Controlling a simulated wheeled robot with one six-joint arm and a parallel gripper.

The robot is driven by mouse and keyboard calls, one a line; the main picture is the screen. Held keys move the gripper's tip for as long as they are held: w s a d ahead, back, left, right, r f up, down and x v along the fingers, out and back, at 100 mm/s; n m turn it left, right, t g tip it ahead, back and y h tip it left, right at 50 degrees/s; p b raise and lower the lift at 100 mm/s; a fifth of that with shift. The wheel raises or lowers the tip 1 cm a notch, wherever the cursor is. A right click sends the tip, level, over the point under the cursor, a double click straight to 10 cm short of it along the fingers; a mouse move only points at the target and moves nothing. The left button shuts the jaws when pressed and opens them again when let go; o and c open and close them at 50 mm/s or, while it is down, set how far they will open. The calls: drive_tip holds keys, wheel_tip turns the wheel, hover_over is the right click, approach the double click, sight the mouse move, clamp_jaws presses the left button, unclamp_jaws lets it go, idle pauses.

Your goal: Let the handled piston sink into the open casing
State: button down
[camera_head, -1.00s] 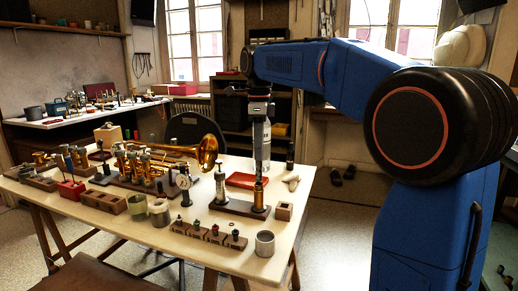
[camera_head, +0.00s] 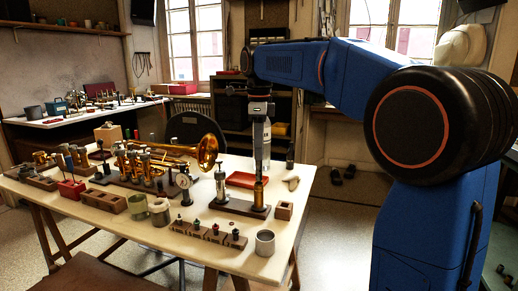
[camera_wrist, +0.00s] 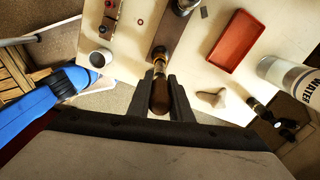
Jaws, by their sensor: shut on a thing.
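My gripper (camera_wrist: 162,84) is shut on the brown wooden handle (camera_wrist: 160,98) of the piston in the wrist view. Beyond the handle, a brass casing (camera_wrist: 159,56) stands on a dark wooden base (camera_wrist: 172,24). In the head view, my gripper (camera_head: 260,171) points straight down above the brass casing (camera_head: 258,194), which stands upright at the right end of the base (camera_head: 235,208). The handle appears lined up over the casing. The piston's lower part is hidden, so I cannot tell how deep it sits.
A silver piston (camera_head: 220,186) stands at the base's left end. A red tray (camera_wrist: 237,40) lies nearby, with a water bottle (camera_wrist: 286,77) beyond it. A grey cup (camera_head: 265,242) and a small wooden block (camera_head: 284,210) stand near the casing. A brass horn (camera_head: 206,150) lies farther left.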

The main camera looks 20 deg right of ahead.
drive_tip(key=shift+f, duration=1.6)
drive_tip(key=shift+c, duration=0.6)
unclamp_jaws()
